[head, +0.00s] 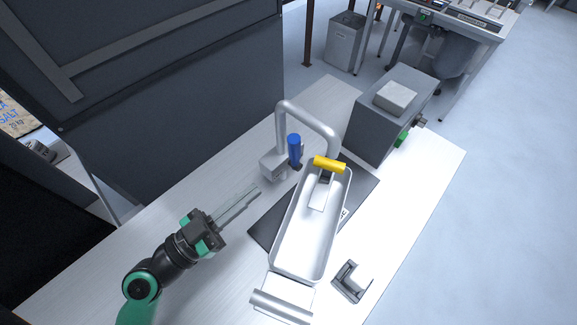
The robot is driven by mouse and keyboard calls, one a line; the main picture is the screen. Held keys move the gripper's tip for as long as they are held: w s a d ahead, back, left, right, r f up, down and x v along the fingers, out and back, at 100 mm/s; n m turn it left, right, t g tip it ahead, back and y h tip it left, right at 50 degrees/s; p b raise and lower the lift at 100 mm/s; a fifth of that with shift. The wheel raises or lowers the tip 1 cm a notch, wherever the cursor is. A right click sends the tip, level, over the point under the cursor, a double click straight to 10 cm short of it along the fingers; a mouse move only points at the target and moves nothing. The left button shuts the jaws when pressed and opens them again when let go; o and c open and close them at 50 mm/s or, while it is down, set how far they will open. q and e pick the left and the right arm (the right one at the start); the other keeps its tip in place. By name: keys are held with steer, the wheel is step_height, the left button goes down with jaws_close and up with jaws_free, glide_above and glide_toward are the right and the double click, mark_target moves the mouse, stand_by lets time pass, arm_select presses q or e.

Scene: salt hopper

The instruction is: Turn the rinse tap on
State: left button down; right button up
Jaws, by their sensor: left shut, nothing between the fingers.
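The rinse tap (310,116) is a grey bent pipe standing at the back of the white bench, with a blue lever (294,148) on its left side above a pale block (272,165). The lever looks roughly upright. My left gripper (257,190) is shut and empty, its fingers pointing up and right toward the tap. It is apart from the lever, to its lower left. My right gripper is not in view.
A grey bracket (351,283) is at the lower right. A grey box (370,125) stands behind. A dark panel (180,110) rises at the left.

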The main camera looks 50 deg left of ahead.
arm_select(q)
step_height(320, 180, down, 4)
steer(key=s+a+n+g+y, duration=0.1)
steer(key=s+a+n+y, duration=0.1)
steer(key=s, duration=0.1)
steer(key=p, duration=0.4)
glide_toward(290, 151)
steer(key=w+p, duration=0.1)
steer(key=w, duration=0.1)
steer(key=w+r+p, duration=0.1)
steer(key=w+p, duration=0.1)
steer(key=w, duration=0.1)
steer(key=shift+w, duration=0.3)
steer(key=shift+w+a+f, duration=0.1)
steer(key=shift+w, duration=0.45)
